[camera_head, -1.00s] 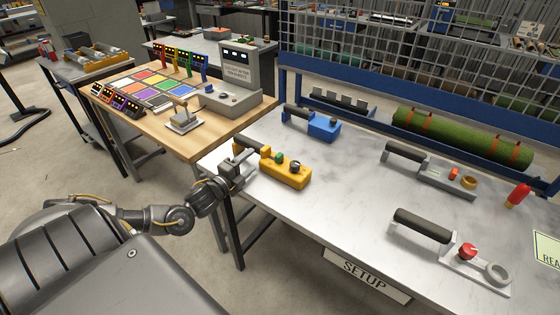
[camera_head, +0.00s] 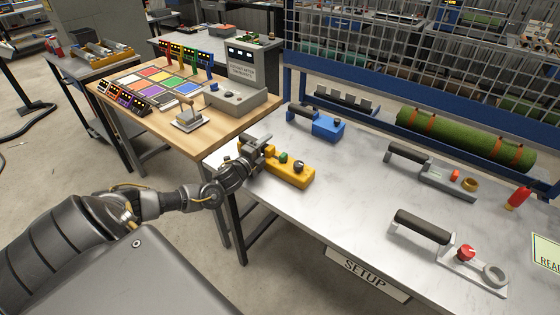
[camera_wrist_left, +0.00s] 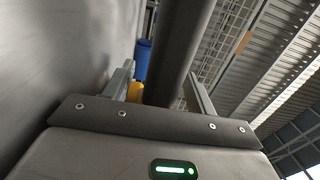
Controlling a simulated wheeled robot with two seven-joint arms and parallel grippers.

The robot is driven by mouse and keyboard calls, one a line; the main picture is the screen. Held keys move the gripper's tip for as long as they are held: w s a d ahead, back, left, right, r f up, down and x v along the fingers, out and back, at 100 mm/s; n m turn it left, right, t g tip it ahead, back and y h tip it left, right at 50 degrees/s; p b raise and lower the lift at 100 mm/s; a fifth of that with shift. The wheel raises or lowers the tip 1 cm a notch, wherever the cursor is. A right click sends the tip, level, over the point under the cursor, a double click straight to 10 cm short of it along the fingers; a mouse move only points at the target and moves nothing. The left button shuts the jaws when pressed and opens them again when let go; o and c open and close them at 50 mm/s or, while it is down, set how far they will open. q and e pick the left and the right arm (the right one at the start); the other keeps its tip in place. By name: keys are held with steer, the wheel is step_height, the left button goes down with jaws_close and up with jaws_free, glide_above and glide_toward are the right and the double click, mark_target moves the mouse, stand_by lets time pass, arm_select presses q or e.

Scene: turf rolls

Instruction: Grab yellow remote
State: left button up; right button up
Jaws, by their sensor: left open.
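The yellow remote (camera_head: 291,172) lies on the marble-topped table, with a green knob and a black knob on top and a dark handle at its left end. My left gripper (camera_head: 262,150) is at that handle end, partly covering it. In the left wrist view the two fingers (camera_wrist_left: 160,85) stand apart with the dark handle bar (camera_wrist_left: 180,50) running between them. A bit of the yellow remote body (camera_wrist_left: 135,91) shows beyond the left finger. The gripper is open around the handle; I cannot tell whether a finger touches it. My right gripper is not in view.
A blue remote (camera_head: 326,127) lies behind the yellow one. A green turf roll (camera_head: 465,138) lies at the back. The table's middle is clear.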

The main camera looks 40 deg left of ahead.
arm_select(q)
steer(key=shift+w, duration=0.2)
jaws_close()
steer(key=shift+r, duration=0.1)
steer(key=shift+r, duration=0.1)
steer(key=shift+r, duration=0.25)
steer(key=r, duration=0.1)
steer(key=r+b, duration=0.1)
steer(key=shift+s+r, duration=0.2)
steer(key=shift+r, duration=0.15)
steer(key=s+d+r+b, duration=0.1)
steer(key=s+d+r, duration=0.1)
steer(key=s+r, duration=0.7)
steer(key=shift+s+r, duration=0.3)
steer(key=shift+s, duration=1.95)
